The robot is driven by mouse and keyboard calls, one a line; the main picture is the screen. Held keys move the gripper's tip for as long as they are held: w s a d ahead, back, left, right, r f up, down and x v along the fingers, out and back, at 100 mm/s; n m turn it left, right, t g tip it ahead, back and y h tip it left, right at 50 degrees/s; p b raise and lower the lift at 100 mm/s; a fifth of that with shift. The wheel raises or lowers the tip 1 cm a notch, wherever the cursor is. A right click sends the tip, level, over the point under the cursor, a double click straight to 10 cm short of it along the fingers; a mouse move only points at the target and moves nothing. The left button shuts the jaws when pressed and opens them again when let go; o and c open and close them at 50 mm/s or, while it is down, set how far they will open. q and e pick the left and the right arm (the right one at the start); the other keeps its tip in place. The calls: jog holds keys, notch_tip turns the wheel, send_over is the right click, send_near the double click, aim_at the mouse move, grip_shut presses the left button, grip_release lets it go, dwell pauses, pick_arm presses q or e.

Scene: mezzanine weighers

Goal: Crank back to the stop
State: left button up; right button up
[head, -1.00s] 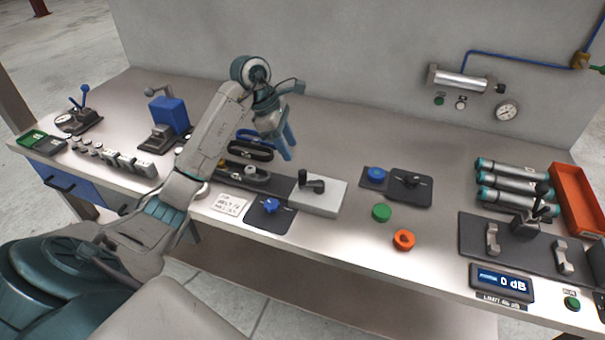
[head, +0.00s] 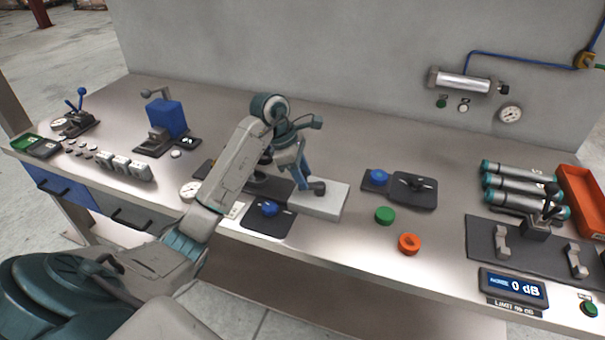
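A light grey block (head: 325,200) stands near the middle of the bench. Its dark crank handle (head: 318,188) shows at the top left of the block, partly hidden by my gripper. My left gripper (head: 304,176) points down over the block's left end, with its fingertips right beside the crank handle. Its fingers overlap in this view, so neither their gap nor contact with the handle can be made out. My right gripper is out of view.
A blue box with a crank (head: 166,116) stands at the back left. Right of the block are a green button (head: 384,215), an orange ring (head: 408,243) and a black-handled plate (head: 416,190).

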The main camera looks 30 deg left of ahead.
pick_arm(q)
grip_shut()
jog(key=shift+s+d+n+b, duration=0.1)
jog(key=shift+s+n+b, duration=0.05)
jog(key=shift+n+b, duration=0.3)
jog(key=shift+s+d+f+n+t+y+b, duration=0.15)
jog(key=shift+n+t+b, duration=0.1)
jog(key=shift+n, duration=0.3)
jog(key=shift+s+d+r+n+t+y+b, duration=0.15)
jog(key=shift+n+t+b, duration=0.1)
jog(key=shift+n, duration=0.25)
jog(key=shift+s+d+n+t+b, duration=0.15)
jog(key=shift+d+n+t+b, duration=0.2)
jog(key=shift+n, duration=0.55)
jog(key=shift+s+d+n+y, duration=0.1)
jog(key=shift+d+n+y, duration=0.1)
jog(key=shift+n+y, duration=0.35)
jog(key=shift+n, duration=0.25)
jog(key=shift+d, duration=0.1)
